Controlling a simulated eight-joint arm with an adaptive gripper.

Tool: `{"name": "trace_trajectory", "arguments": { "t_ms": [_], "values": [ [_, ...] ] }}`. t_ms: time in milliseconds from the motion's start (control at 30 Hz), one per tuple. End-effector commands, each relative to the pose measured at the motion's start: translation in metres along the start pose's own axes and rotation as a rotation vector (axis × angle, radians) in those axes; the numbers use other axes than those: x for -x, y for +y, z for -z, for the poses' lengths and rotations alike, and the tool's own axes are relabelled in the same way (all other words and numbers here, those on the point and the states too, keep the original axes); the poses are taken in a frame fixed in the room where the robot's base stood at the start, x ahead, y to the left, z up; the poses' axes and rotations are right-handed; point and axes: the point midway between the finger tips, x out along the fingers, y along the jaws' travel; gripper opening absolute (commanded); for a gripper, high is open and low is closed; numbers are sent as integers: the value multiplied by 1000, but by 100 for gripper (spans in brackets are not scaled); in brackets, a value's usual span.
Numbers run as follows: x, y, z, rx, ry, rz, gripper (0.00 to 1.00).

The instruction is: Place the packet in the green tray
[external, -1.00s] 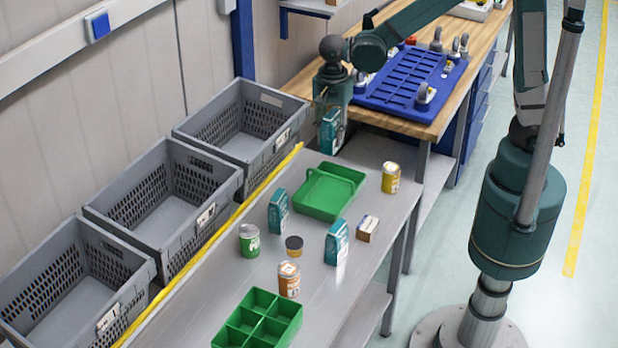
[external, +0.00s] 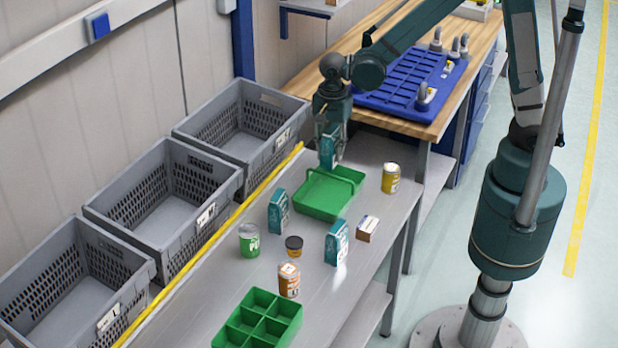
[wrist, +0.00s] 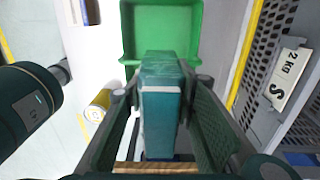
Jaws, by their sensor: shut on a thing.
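My gripper (external: 331,128) is shut on a teal packet (external: 327,153), which hangs upright below it. The green tray (external: 318,207) lies on the grey metal table, and the packet is over its far edge in the external view. In the wrist view the packet (wrist: 163,100) is between the fingers of my gripper (wrist: 160,98). The green tray (wrist: 158,28) shows beyond it, and the part of its floor in view is empty. I cannot tell the exact height of the packet above the tray.
Two more teal packets (external: 278,211) (external: 337,243), a yellow can (external: 390,178), a small box (external: 367,229), a green can (external: 249,241), a dark tin (external: 294,246) and an orange can (external: 289,279) stand nearby. A green divided tray (external: 258,322) is at the front. Grey crates (external: 160,213) line the left.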

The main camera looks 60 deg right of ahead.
Motion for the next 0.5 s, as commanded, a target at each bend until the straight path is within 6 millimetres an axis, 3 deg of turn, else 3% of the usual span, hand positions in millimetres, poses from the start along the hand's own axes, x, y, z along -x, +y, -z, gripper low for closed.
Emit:
{"name": "trace_trajectory", "arguments": {
  "t_ms": [500],
  "values": [
    [-38,0,0,0,0,0,12]
  ]
}}
